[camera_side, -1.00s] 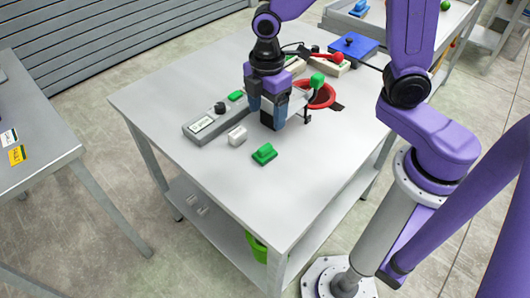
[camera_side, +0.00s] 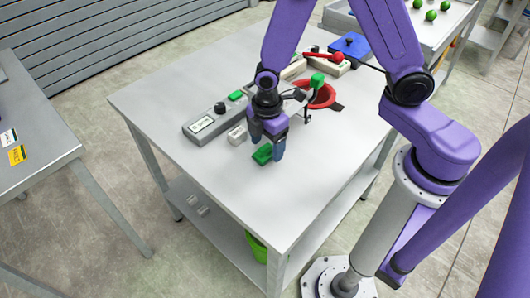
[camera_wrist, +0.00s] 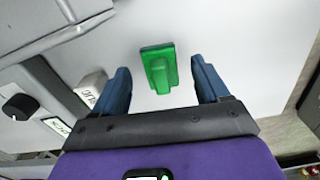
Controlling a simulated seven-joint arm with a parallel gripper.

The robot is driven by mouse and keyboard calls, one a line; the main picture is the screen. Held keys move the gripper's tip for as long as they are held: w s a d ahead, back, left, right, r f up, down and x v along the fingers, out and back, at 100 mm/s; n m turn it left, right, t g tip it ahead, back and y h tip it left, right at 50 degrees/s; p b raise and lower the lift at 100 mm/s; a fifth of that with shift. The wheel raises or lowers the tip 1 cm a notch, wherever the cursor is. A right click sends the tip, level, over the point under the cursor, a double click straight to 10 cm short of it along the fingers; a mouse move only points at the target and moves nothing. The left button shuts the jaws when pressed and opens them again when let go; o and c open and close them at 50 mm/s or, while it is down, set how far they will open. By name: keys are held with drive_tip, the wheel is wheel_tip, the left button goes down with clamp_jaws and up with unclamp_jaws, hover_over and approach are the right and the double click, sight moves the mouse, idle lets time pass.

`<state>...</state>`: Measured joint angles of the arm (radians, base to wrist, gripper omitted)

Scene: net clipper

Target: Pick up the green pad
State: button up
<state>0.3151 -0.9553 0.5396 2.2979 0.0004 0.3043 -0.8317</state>
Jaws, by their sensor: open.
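The green pad (camera_side: 262,154) lies on the grey table top (camera_side: 215,180), a flat base with a raised grip along its middle. It also shows in the wrist view (camera_wrist: 159,68), ahead of and between the two finger lines. My gripper (camera_side: 267,149) is open and empty, pointing down over the pad, with blue fingers. In the side view the fingers partly cover the pad's right side. In the wrist view the fingers (camera_wrist: 161,84) stand to either side of it, with gaps on both sides. I cannot tell the exact height above the pad.
A white block (camera_side: 237,135) stands close to the left of my gripper. A grey device with a black knob (camera_side: 219,107) lies behind it. A red ring-shaped part (camera_side: 322,96) and a blue box (camera_side: 353,46) are further back. The table's front is clear.

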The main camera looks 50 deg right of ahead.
drive_tip(key=shift+f, duration=0.75)
drive_tip(key=c, duration=1.1)
drive_tip(key=shift+r, duration=0.15)
drive_tip(key=shift+c, duration=0.2)
